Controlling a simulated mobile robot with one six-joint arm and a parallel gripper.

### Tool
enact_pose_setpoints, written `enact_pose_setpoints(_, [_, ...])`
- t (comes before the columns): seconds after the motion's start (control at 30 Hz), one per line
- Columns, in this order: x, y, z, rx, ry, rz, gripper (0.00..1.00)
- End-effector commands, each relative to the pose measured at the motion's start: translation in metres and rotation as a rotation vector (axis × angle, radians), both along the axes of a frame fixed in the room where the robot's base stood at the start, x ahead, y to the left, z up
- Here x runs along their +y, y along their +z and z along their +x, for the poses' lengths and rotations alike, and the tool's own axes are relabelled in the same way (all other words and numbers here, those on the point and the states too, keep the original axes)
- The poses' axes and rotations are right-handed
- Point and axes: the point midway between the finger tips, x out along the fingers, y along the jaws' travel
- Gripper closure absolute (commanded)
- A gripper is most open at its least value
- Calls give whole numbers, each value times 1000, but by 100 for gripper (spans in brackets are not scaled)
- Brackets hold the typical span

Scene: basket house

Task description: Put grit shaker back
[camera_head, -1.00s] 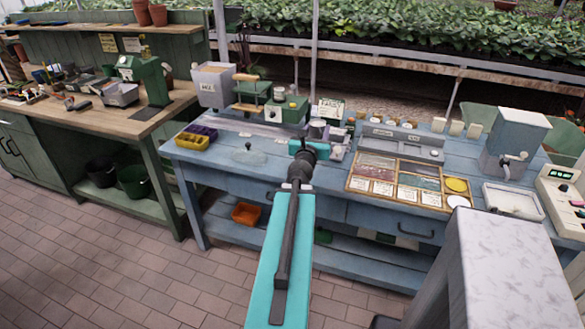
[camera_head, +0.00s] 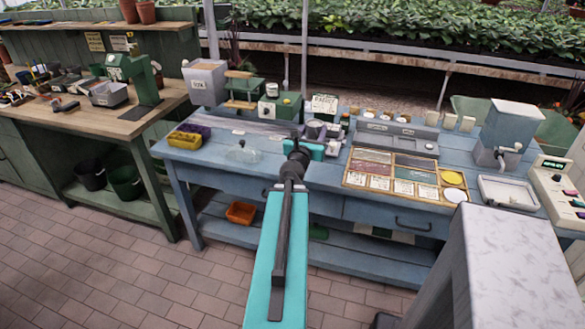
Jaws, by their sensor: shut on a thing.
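My gripper (camera_head: 311,151) is over the blue workbench (camera_head: 230,170), near its middle, with its teal jaws seen from behind. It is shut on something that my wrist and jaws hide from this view. I cannot make out the grit shaker for certain. A small grey cylinder (camera_head: 314,128) shows just beyond the jaws, and I cannot tell whether it touches them. A framed tray of labelled compartments (camera_head: 437,202) lies on the bench to the right of my gripper.
A grey console (camera_head: 395,135) stands behind the compartment tray. A blue-grey hopper (camera_head: 510,128) and white tray (camera_head: 508,194) are at the right. Yellow (camera_head: 185,140) and purple bins are at the left. A pale block (camera_head: 505,250) stands in the right foreground. The bench's front left is fairly clear.

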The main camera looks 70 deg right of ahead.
Motion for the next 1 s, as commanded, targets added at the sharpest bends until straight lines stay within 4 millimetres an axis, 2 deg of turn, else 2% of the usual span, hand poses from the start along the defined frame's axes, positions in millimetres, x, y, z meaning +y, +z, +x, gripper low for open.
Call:
enact_pose_setpoints(0.03, [3, -11, 0, -2, -22, -1, 83])
enact_pose_setpoints(0.5, [45, -97, -23, -9, -329, 5, 83])
enact_pose_setpoints(0.7, [55, -111, -28, -5, -396, 10, 83])
enact_pose_setpoints(1.0, [57, -112, -29, -4, -405, 11, 83])
